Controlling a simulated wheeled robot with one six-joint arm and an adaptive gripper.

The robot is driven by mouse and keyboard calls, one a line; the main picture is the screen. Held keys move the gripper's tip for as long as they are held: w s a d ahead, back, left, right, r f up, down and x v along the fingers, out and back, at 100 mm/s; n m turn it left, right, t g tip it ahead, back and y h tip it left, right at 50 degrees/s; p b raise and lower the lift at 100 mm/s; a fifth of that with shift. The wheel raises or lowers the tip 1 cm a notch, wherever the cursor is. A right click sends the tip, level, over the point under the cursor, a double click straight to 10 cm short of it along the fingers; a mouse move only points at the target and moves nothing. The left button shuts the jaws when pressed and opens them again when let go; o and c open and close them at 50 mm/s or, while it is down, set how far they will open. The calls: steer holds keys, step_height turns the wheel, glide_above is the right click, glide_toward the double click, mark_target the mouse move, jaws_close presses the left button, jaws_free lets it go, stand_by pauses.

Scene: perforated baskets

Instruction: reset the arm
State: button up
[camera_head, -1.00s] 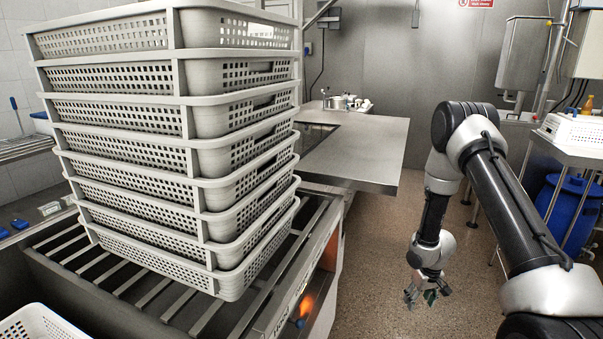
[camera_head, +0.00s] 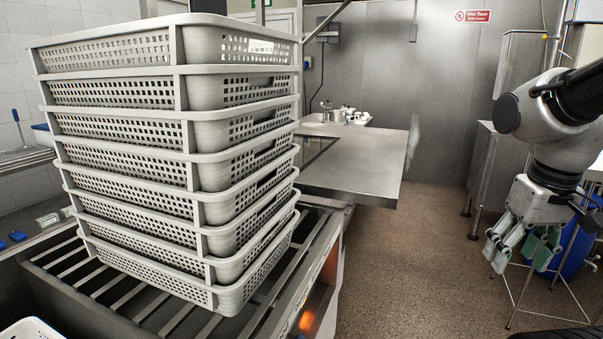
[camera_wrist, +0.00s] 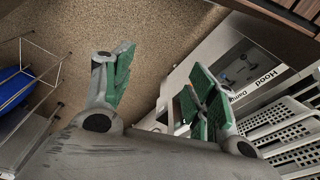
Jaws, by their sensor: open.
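My gripper (camera_head: 523,240) hangs at the right side of the head view, pointing down over the floor with its green-padded fingers apart. It is empty. In the wrist view my gripper (camera_wrist: 157,90) also shows with its fingers spread and nothing between them. My arm comes in from the right edge of the head view. A tall stack of grey perforated baskets (camera_head: 208,185) stands on the slatted rack at the left, well apart from my gripper. Some of these baskets (camera_wrist: 280,138) show at the right of the wrist view.
The slatted metal rack (camera_head: 150,305) holds the stack. A blue drum (camera_wrist: 12,85) and a thin-legged stand (camera_wrist: 42,62) are near my gripper. The brown floor (camera_head: 420,270) between is clear.

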steer(key=r+t, duration=0.1)
steer(key=r, duration=0.1)
steer(key=s+r+t, duration=0.1)
steer(key=r+t, duration=0.1)
steer(key=r, duration=0.1)
steer(key=shift+s+a, duration=0.15)
